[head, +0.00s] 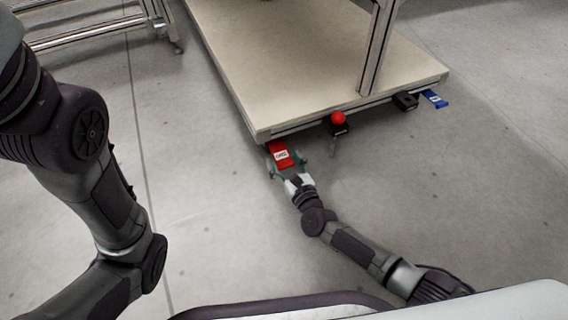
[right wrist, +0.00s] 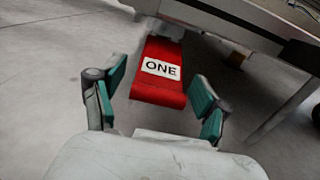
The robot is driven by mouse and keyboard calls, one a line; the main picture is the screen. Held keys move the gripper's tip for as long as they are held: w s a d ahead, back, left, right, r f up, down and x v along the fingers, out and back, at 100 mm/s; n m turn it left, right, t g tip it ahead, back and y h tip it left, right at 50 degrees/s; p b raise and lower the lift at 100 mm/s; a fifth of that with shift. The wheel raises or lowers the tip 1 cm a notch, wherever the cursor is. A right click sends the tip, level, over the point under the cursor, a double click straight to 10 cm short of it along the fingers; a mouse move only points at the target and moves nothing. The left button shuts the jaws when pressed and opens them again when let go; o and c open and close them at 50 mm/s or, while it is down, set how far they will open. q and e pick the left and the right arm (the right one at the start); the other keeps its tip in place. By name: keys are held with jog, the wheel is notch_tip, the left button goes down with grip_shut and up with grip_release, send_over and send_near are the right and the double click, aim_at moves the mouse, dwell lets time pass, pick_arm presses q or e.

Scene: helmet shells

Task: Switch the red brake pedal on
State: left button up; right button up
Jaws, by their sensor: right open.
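The red brake pedal (head: 282,159) juts out from under the near corner of the low platform. In the right wrist view the red pedal (right wrist: 158,90) slopes toward me and has a white label reading "ONE". My right gripper (head: 287,163) is open, with one teal-padded finger on each side of the pedal's near end. In the right wrist view the fingers (right wrist: 157,92) stand apart from the pedal's sides, with gaps showing. I cannot tell the pedal's switch state. My left arm shows at the left of the head view, but its gripper is out of view.
The beige platform (head: 300,62) with metal posts fills the upper middle. A red ball knob (head: 338,118) on a black mount, a black block (head: 405,102) and a blue pedal (head: 435,98) sit along its edge. A metal frame (head: 88,38) stands upper left. Grey floor is clear around.

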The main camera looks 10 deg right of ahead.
jog(key=shift+w, duration=0.1)
jog(key=c, duration=1.4)
jog(key=shift+w+f+t, duration=0.15)
jog(key=shift+f+t, duration=0.2)
jog(key=shift+t, duration=0.05)
jog(key=o, duration=1.4)
